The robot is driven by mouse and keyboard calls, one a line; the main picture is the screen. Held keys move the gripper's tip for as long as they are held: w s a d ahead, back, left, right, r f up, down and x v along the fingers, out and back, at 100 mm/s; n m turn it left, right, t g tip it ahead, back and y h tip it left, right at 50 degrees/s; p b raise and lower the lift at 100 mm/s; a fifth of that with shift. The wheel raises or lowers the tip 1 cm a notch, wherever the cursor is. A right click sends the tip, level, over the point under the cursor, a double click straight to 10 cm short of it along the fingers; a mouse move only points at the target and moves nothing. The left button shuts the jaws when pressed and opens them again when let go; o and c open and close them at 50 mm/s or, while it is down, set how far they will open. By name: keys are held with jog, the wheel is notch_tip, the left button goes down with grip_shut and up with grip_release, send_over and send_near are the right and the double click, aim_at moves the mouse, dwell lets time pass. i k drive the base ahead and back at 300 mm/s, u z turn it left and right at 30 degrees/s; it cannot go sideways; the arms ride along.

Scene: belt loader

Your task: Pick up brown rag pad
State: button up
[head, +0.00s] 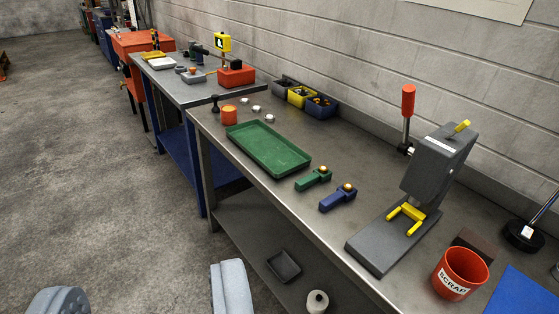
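A flat dark brown pad (476,244), which looks like the brown rag pad, lies on the near workbench at the right. It is behind the red SCRAP cup (460,273), which hides part of it. The grey press (437,163) with yellow prongs stands to its left. Two pale grey-blue parts at the bottom edge look like parts of me.
The steel workbench (222,172) runs along the block wall. It holds a green tray (268,148), a green clamp (313,180), a blue clamp (338,199) and small bins (302,96). A blue mat (522,293) and black stand base (524,236) are right of the pad. Floor at left is clear.

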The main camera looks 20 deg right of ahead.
aim_at(466, 239)
jog(key=z, duration=0.65)
jog(key=i, duration=1.15)
jog(key=z, duration=0.7)
jog(key=k, duration=0.8)
jog(key=z, duration=0.25)
jog(key=i, duration=0.85)
jog(key=u, duration=0.1)
